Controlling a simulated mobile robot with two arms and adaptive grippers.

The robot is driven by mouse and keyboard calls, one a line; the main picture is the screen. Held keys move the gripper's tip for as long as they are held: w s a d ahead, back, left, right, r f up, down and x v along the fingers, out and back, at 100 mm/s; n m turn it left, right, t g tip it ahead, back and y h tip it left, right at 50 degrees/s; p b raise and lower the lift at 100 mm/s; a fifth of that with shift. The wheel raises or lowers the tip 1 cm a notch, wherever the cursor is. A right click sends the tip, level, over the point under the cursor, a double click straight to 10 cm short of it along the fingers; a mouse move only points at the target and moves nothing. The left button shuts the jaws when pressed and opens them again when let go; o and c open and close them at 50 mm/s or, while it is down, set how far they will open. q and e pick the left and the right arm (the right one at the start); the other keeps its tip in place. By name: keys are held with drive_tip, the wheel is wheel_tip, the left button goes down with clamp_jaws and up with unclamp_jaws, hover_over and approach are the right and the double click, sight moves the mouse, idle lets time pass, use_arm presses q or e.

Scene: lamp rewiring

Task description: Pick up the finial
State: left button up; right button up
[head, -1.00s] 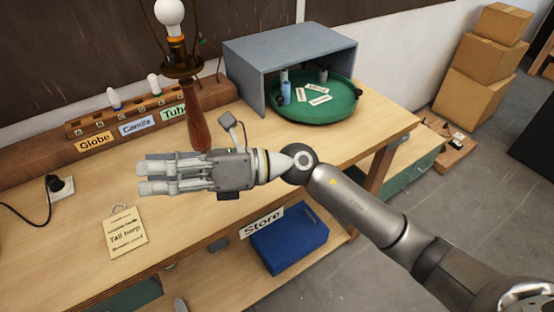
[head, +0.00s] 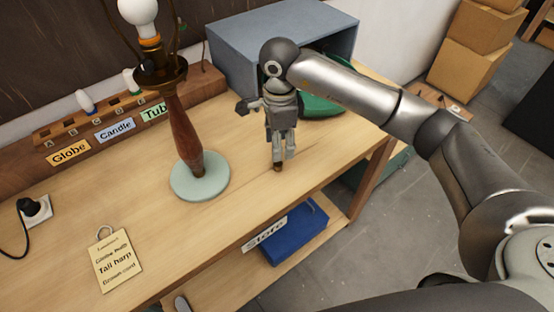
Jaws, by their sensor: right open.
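My right gripper (head: 277,160) points down over the tabletop, to the right of the lamp, with its jaws open. A small brown piece (head: 277,168), which looks like the finial, stands on the table at the fingertips. The fingers partly cover it, and I cannot tell whether they touch it. The lamp (head: 184,135) stands upright with a wooden body, a pale green round base and a white bulb. My left gripper is not in view.
A grey open box (head: 232,45) stands behind my right arm, with a green tray (head: 322,107) mostly hidden by the arm. A bulb rack (head: 60,131), a tag card (head: 116,262) and a wall socket block (head: 36,210) lie left. A blue bin (head: 295,235) sits on the lower shelf.

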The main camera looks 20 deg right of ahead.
sight(278, 163)
drive_tip(key=shift+f, duration=0.95)
drive_tip(key=shift+w+f+p, duration=0.1)
drive_tip(key=shift+f+p, duration=0.2)
drive_tip(key=shift+p, duration=0.05)
drive_tip(key=f, duration=0.1)
drive_tip(key=f+p, duration=0.2)
drive_tip(key=f, duration=0.1)
drive_tip(key=shift+s+a+f, duration=0.1)
drive_tip(key=shift+s+a, duration=0.1)
drive_tip(key=shift+s, duration=0.05)
drive_tip(key=shift+f, duration=0.25)
drive_tip(key=shift+w+f, duration=0.1)
drive_tip(key=shift+c, duration=0.5)
drive_tip(key=c, duration=0.5)
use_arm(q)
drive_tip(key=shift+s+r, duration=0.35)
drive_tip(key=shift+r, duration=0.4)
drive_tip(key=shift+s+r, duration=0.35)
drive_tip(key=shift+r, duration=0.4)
use_arm(e)
drive_tip(key=c, duration=0.3)
